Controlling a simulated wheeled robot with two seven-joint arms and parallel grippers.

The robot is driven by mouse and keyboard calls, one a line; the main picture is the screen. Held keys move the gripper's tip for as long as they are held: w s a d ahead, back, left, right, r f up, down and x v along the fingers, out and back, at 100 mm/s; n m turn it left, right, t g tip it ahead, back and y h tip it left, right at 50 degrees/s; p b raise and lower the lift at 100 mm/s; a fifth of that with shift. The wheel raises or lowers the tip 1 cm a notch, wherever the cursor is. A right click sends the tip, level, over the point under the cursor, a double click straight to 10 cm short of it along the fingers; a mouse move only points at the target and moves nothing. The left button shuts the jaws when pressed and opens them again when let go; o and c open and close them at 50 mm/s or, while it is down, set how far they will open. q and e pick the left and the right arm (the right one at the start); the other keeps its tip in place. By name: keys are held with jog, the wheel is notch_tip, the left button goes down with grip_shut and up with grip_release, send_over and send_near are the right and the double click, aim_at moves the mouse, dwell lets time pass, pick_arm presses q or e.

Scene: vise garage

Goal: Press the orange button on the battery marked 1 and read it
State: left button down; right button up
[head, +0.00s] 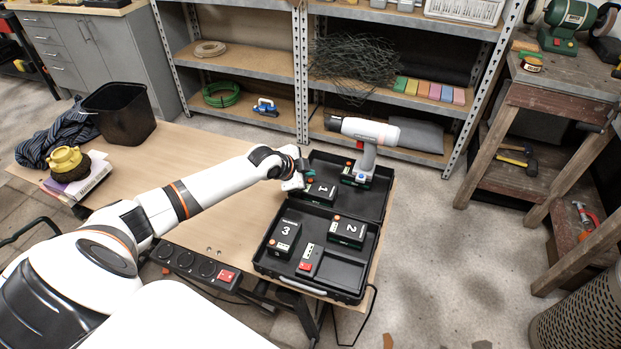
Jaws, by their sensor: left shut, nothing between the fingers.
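The battery marked 1 (321,191) is a black block lying in the far half of an open black case (337,293) on the wooden table. My left gripper (304,180) is shut and empty, with its tips down at the far left part of this battery. I cannot tell whether the tips touch it. Its orange button and any lights are hidden or too small to make out. The battery marked 2 (348,232) and the battery marked 3 (284,233) are in the near half of the case. My right gripper is not in view.
A white and grey drill (372,134) stands upright in the far part of the case. A power strip (195,264) runs along the table's near edge. A black bin (121,113) stands at the left.

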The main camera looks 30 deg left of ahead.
aim_at(308, 184)
pick_arm(q)
jog(key=shift+r, duration=0.1)
notch_tip(308, 184, up, 5)
jog(key=p, duration=0.5)
dwell(0.7)
